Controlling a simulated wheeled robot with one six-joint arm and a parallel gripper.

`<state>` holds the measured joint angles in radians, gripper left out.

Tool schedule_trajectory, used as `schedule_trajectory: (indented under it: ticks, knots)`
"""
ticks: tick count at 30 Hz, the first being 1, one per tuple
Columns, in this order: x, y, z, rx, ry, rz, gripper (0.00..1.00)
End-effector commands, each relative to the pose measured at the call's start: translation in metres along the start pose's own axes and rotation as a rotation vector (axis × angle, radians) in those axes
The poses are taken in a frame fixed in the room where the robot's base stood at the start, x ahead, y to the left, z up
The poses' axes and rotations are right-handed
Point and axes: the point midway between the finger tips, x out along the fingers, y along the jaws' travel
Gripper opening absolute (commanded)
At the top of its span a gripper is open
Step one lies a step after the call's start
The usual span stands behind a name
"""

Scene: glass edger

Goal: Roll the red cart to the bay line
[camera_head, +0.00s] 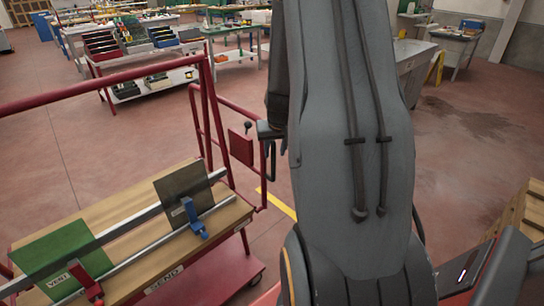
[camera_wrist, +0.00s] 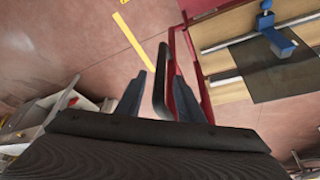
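The red cart (camera_head: 205,290) stands at the left in the head view, with a wooden deck, red rails and a "SEND" label. Its black upright handle (camera_head: 272,162) is on a red frame at the deck's right end. My gripper (camera_head: 268,131) is at that handle, partly hidden behind my arm. In the wrist view the handle (camera_wrist: 162,92) stands between the two fingers of my gripper (camera_wrist: 158,88), with a visible gap to the left finger. The gripper looks open. A yellow floor line (camera_head: 276,204) runs beside the cart; it also shows in the wrist view (camera_wrist: 129,36).
The deck carries a green plate (camera_head: 62,258), a dark plate (camera_head: 183,187), a blue clamp (camera_head: 193,217) and a red clamp (camera_head: 86,281). Workbenches (camera_head: 150,85) stand behind. A wooden crate (camera_head: 525,215) is at the right. Open floor lies beyond the cart.

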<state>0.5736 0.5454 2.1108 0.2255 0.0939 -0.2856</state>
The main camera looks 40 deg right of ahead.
Motion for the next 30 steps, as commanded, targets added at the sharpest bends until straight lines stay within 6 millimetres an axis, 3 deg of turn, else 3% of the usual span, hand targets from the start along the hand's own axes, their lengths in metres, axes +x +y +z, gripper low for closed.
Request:
schedule_trajectory:
  ticks: [12, 25, 26, 30]
  knots:
    - [0.061, -0.001, 0.001, 0.001, -0.002, 0.000, 0.34]
    - [0.070, 0.000, 0.001, 0.001, -0.002, 0.001, 0.34]
    - [0.070, 0.000, 0.001, 0.001, -0.002, 0.001, 0.32]
    - [0.070, 0.000, 0.001, 0.001, -0.002, 0.001, 0.09]
